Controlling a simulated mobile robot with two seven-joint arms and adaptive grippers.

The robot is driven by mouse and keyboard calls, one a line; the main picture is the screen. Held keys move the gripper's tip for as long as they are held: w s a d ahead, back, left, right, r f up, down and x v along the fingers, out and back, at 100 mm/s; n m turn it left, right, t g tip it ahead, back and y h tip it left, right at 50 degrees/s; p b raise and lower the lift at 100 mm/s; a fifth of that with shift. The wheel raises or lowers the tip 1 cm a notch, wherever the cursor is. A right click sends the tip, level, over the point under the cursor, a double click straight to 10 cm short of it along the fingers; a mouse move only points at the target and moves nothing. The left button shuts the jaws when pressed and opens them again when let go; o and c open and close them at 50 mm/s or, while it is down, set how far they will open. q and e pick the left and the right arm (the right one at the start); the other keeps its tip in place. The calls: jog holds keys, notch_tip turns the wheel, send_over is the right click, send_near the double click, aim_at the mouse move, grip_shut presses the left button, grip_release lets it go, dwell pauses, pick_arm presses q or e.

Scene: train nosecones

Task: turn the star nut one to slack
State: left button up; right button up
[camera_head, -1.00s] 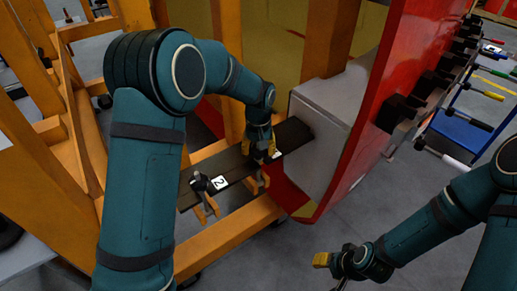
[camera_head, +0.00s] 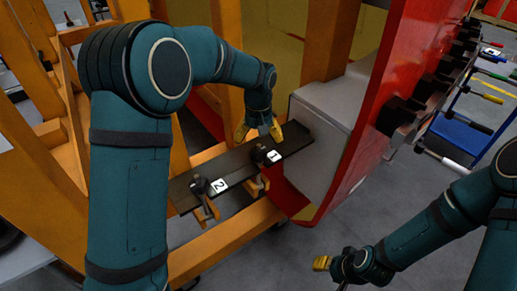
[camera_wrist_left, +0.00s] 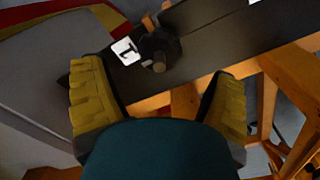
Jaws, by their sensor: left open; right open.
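Star nut one (camera_head: 260,154) is a black knob on the dark bar (camera_head: 236,168), next to the white label "1" (camera_head: 274,156). It also shows in the left wrist view (camera_wrist_left: 160,50), ahead of and between my fingers, apart from them. My left gripper (camera_head: 258,131) is open, its yellow fingers spread just behind the knob; it also shows in the left wrist view (camera_wrist_left: 160,100). A second star nut (camera_head: 199,185) sits further left on the bar by the label "2" (camera_head: 220,186). My right gripper (camera_head: 322,263) is off to the lower right, away from the bar.
The grey block (camera_head: 322,125) and red nosecone panel (camera_head: 385,90) stand right of the bar. Orange frame beams (camera_head: 225,243) run below and behind it. A blue cart with tools (camera_head: 465,135) stands at the far right. Grey floor is open in the lower middle.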

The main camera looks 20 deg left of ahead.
pick_arm(q)
notch_tip(320, 180, up, 6)
jog(key=shift+r, duration=0.2)
dwell(0.5)
